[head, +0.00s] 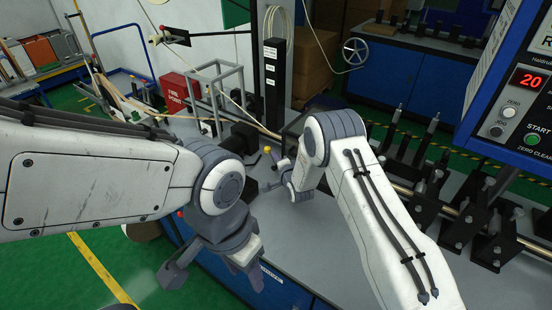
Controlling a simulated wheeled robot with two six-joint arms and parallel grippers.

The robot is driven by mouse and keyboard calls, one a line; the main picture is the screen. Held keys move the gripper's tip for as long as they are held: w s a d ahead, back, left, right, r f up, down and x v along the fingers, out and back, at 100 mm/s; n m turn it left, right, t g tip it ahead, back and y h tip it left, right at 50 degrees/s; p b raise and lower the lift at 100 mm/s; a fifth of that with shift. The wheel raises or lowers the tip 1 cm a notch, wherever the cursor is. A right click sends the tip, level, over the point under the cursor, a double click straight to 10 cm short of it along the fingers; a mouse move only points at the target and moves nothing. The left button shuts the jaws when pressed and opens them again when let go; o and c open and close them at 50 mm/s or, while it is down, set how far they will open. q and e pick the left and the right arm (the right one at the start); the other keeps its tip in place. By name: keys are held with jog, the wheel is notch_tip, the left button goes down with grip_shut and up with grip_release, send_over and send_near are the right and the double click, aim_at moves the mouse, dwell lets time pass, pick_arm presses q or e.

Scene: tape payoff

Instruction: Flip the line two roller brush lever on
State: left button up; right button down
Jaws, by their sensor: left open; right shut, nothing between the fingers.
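A small yellow-tipped knob (267,150) shows on the grey bench, just beyond my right gripper. It may be a roller brush lever, but I cannot tell which line it belongs to or whether it is on. My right gripper (268,186) points left, close to this knob and dark blocks on the bench; its fingertips are small and partly hidden, and contact is unclear. It is shut and empty. My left gripper (214,278) hangs lower down, fingers apart and empty, in front of the bench's blue front.
A blue control box (510,110) with a red "20" display stands at the right. Black roller stands (466,215) line a rod below it. A red fire point box (180,92), a grey frame (220,90) and a black post (274,85) stand behind. Green floor is open at lower left.

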jog(key=w+a+b, duration=0.1)
jog(key=b, duration=0.3)
jog(key=shift+a+f, duration=0.1)
jog(key=shift+f, duration=0.05)
jog(key=shift+w+a+r+b, duration=0.1)
jog(key=shift+a+r+b, duration=0.1)
jog(key=shift+b, duration=0.4)
jog(key=shift+r, duration=0.15)
jog(key=shift+a, duration=0.1)
